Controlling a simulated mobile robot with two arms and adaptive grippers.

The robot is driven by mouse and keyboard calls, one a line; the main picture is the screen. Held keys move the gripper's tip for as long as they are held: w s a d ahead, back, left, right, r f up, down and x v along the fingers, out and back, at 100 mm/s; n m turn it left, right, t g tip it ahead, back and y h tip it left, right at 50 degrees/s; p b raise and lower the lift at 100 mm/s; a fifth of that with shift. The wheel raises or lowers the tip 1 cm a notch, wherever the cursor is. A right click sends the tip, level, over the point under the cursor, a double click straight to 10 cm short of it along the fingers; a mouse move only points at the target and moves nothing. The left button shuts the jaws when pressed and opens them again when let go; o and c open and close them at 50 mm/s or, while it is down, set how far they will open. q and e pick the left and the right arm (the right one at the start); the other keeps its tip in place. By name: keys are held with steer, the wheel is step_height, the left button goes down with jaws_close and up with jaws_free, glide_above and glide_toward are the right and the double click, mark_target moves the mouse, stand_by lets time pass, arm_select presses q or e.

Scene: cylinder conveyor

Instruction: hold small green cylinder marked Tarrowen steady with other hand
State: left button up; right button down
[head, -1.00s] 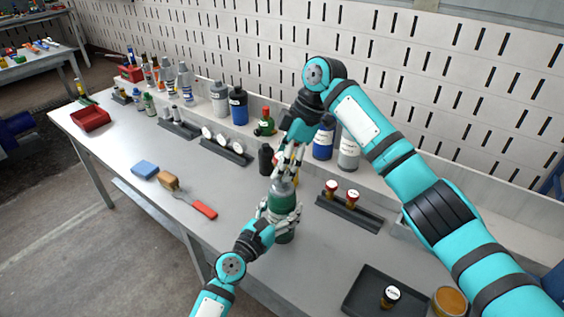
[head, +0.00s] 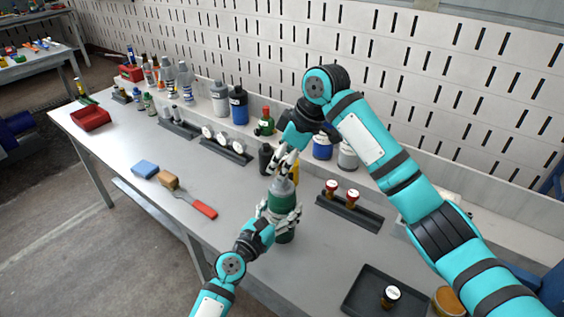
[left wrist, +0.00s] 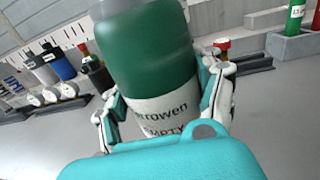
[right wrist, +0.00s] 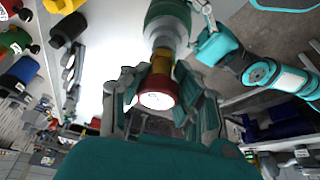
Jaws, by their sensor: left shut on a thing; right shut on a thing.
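The green cylinder marked Tarrowen (head: 284,198) stands upright near the middle of the bench, with a grey top. In the left wrist view its label (left wrist: 160,117) reads "Tarrowen EMPTY", partly cut off. My left gripper (head: 281,213) is shut around its lower body from the front. My right gripper (head: 283,170) is just above the cylinder, pointing down. In the right wrist view it is shut on a red-capped amber piece (right wrist: 157,93), lined up with the cylinder's top (right wrist: 165,25). Whether that piece touches or enters the cylinder cannot be told.
A dark rack (head: 347,212) with two red-capped pieces is to the right. A black tray (head: 365,292) holding a small dark jar is at the front right. Bottles line the back ledge.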

steer(key=shift+w, duration=0.1)
steer(key=m, duration=0.2)
steer(key=m+t, duration=0.1)
steer(key=m, duration=0.1)
steer(key=shift+t+h, duration=0.3)
steer(key=shift+h, duration=0.1)
steer(key=shift+m+t, duration=0.3)
steer(key=shift+m, duration=0.8)
steer(key=shift+h, duration=0.3)
steer(key=shift+m, duration=0.7)
steer(key=m+t+h, duration=0.1)
steer(key=m+h, duration=0.1)
steer(key=m, duration=0.2)
steer(key=shift+m, duration=0.3)
steer(key=shift+d, duration=0.1)
